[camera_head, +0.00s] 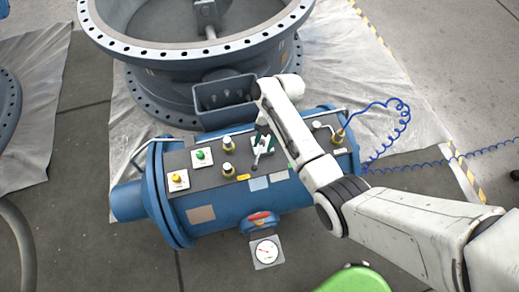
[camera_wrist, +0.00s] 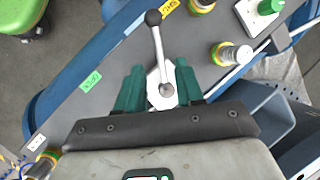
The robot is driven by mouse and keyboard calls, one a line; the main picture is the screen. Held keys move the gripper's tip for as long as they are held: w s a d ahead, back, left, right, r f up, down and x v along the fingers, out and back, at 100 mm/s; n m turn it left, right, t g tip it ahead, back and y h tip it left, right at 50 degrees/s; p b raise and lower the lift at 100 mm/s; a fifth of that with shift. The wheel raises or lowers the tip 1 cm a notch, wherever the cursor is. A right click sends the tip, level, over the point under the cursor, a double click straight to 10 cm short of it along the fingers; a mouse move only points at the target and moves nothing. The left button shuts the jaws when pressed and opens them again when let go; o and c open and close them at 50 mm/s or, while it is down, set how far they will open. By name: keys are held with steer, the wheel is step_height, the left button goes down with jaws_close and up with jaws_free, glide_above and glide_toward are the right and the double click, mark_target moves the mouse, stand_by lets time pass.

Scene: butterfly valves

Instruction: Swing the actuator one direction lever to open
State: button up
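The direction lever (camera_wrist: 157,45) is a metal rod with a dark ball knob, rising from a pale plate. In the wrist view its knob points up and slightly left. My gripper (camera_wrist: 160,70) is open, with one green finger on each side of the lever's base and a gap visible on both sides. In the head view the lever (camera_head: 257,159) shows small on the actuator's dark panel, just below my gripper (camera_head: 263,142). The actuator (camera_head: 240,202) is a blue horizontal cylinder. Part of the lever's plate is hidden by my gripper.
Brass fittings (camera_head: 228,170), a green button (camera_head: 200,155) and a yellow button (camera_head: 177,177) stand left of the lever. A coiled blue hose (camera_head: 397,115) joins the right end. A round gauge (camera_head: 266,252) is in front. The large flanged valve (camera_head: 160,62) stands behind.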

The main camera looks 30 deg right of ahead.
mark_target(258, 156)
steer(key=shift+x, duration=2.55)
steer(key=shift+s, duration=0.1)
steer(key=shift+c, duration=0.4)
jaws_close()
